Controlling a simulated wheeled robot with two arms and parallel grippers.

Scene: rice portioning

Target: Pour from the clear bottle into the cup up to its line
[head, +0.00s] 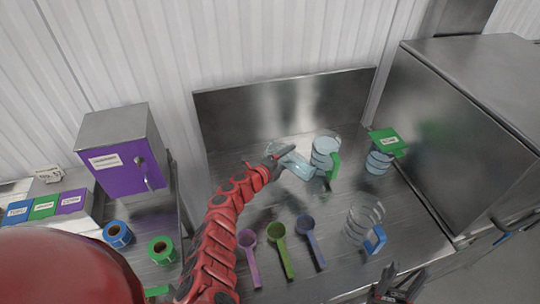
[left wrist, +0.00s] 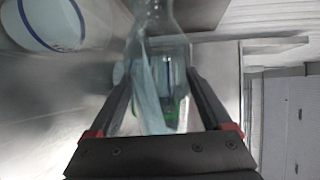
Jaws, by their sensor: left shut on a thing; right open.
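My left gripper (head: 283,154) is shut on a clear bottle (head: 298,166) with pale bluish contents. The bottle is tilted in the head view, beside a clear jug-like cup with a green handle (head: 325,153); I cannot tell whether they touch. In the left wrist view the bottle (left wrist: 158,75) shows between the fingers of my left gripper (left wrist: 160,95). A white round vessel with a blue line (left wrist: 45,22) is at the top left there; I cannot tell which cup it is. My right gripper (head: 397,288) is open and empty near the table's front edge.
A clear cup with a blue handle (head: 364,226) stands front right. A green-lidded container (head: 384,150) stands behind it. Purple (head: 250,258), green (head: 281,251) and blue (head: 311,243) scoops lie in front. A steel cabinet (head: 470,120) bounds the right, a steel backsplash (head: 285,105) the back.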

